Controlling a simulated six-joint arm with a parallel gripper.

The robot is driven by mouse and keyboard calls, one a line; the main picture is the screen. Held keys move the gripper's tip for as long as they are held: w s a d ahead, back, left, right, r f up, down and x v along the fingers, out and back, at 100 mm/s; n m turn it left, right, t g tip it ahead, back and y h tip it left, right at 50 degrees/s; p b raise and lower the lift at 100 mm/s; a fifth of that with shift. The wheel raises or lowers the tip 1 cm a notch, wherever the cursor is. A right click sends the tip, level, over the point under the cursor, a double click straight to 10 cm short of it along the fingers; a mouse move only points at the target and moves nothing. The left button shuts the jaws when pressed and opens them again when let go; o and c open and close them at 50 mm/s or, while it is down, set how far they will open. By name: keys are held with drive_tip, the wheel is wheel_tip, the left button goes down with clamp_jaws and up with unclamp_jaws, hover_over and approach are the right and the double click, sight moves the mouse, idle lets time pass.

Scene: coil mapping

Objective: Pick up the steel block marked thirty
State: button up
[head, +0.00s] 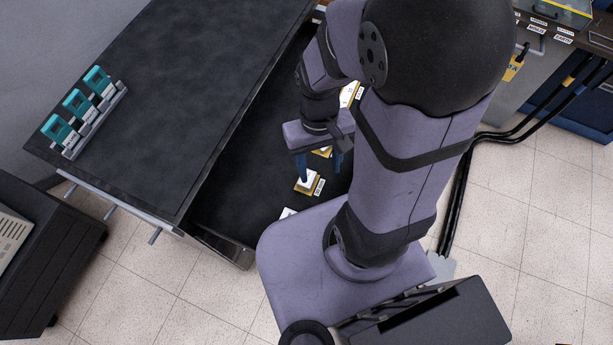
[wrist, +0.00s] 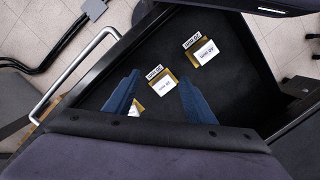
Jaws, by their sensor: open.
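Several pale blocks on gold-coloured bases, each with a white label beside it, lie in a dark open drawer. In the wrist view one block (wrist: 163,84) is between my gripper's (wrist: 160,79) two blue fingers, with its label at its upper left; its marking may be thirty but is too small to be sure. Another block (wrist: 207,51) is farther off to the upper right. A third block (wrist: 134,108) is partly hidden by the left finger. In the head view my gripper (head: 320,170) is open over the drawer, near a block (head: 307,182). Nothing is held.
The drawer's (head: 225,248) walls surround the blocks, and its metal handle (wrist: 75,70) shows in the wrist view. A dark tabletop (head: 185,90) lies to the left, with a rack (head: 95,125) of teal items. My arm hides part of the drawer in the head view.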

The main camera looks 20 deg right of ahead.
sight(309, 176)
drive_tip(key=w+f+m, duration=0.1)
drive_tip(key=f+m, duration=0.1)
drive_tip(key=m, duration=0.1)
drive_tip(key=w+a+f+m, duration=0.1)
drive_tip(key=m, duration=0.1)
drive_tip(key=shift+w+y, duration=0.35)
drive_tip(key=shift+y, duration=0.05)
drive_tip(key=m, duration=0.1)
drive_tip(key=w+m, duration=0.1)
drive_tip(key=m, duration=0.1)
drive_tip(key=shift+f+t, duration=0.1)
drive_tip(key=shift+t, duration=0.3)
drive_tip(key=shift+s+f, duration=0.15)
drive_tip(key=shift+f, duration=0.9)
drive_tip(key=shift+a, duration=0.1)
drive_tip(key=shift+a+f, duration=0.15)
drive_tip(key=shift+f, duration=2.45)
drive_tip(key=shift+c, duration=0.6)
